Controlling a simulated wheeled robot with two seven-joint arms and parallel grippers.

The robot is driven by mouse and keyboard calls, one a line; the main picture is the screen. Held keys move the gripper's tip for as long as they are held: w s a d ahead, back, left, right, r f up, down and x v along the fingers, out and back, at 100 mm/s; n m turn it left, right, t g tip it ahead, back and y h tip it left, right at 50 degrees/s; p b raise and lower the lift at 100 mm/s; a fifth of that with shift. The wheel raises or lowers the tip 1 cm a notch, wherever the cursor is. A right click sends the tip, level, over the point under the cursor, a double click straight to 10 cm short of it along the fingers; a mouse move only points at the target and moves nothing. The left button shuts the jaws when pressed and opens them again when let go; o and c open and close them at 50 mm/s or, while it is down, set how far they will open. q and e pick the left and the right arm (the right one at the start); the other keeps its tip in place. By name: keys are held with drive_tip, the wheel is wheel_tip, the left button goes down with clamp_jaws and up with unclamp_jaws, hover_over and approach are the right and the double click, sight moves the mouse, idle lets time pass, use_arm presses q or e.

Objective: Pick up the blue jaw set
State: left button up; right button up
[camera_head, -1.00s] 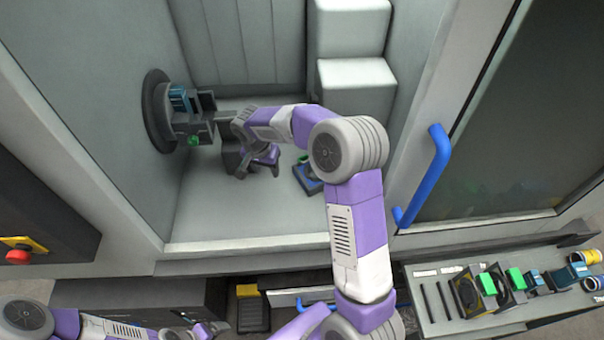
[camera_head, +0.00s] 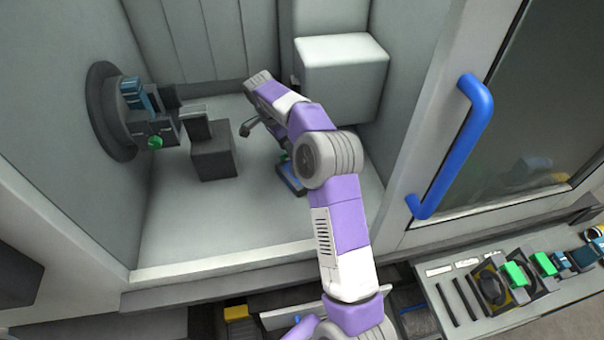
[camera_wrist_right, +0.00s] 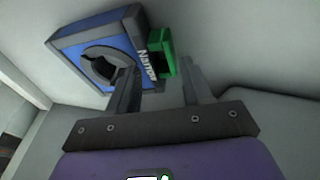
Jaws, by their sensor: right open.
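The blue jaw set (camera_wrist_right: 95,50) shows large in the right wrist view: a blue block with grey edges, a dark round recess, a label starting "Narrow" and a green block (camera_wrist_right: 165,55) on its side. In the head view the blue jaw set (camera_head: 288,180) lies on the chamber floor, partly hidden behind my right arm. My right gripper (camera_wrist_right: 160,72) is open and empty. Its left finger overlaps the blue block's edge in the picture; contact cannot be told. In the head view my right gripper (camera_head: 247,128) is mostly hidden by its arm. My left gripper is out of view.
A chuck (camera_head: 112,110) with blue and green parts is on the chamber's left wall. A dark block (camera_head: 213,158) stands on the floor, left of my right arm. A light stepped block (camera_head: 342,65) is behind. The blue-handled door (camera_head: 450,150) and a parts tray (camera_head: 470,325) are at right.

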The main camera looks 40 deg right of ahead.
drive_tip(key=x, duration=0.2)
drive_tip(key=shift+d+f+b, duration=0.15)
drive_tip(key=shift+f+b, duration=0.2)
drive_tip(key=shift+f, duration=0.05)
drive_tip(key=shift+r, duration=0.1)
drive_tip(key=shift+c, duration=0.3)
